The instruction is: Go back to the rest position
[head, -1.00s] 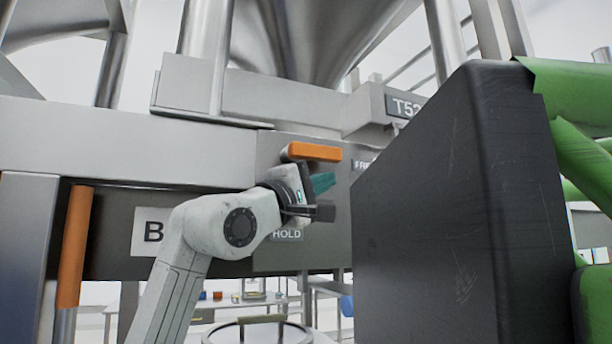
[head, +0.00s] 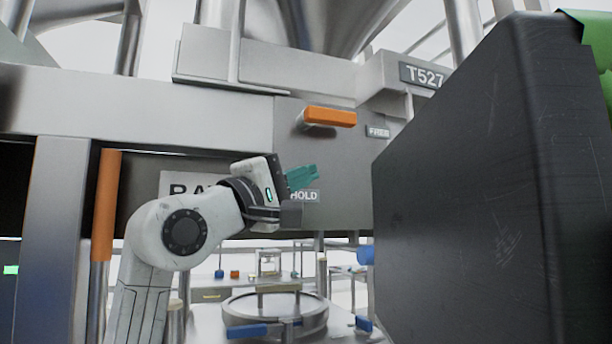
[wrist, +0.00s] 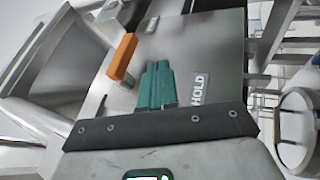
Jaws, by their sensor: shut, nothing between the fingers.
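My gripper (head: 302,177) has teal fingers and is shut and empty. In the head view it is in front of the grey panel, below and left of the orange handle (head: 330,118) and beside the HOLD label (head: 305,195). In the wrist view the teal fingers (wrist: 155,86) lie together, with the orange handle (wrist: 121,57) to their upper left and the HOLD label (wrist: 199,89) to their right. The gripper appears apart from the handle.
A large dark box-shaped body (head: 470,190) fills the right of the head view. A vertical orange bar (head: 105,205) stands at left. A round metal lid (head: 275,312) with blue handles lies low in the middle. A steel hopper (head: 345,25) rises above.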

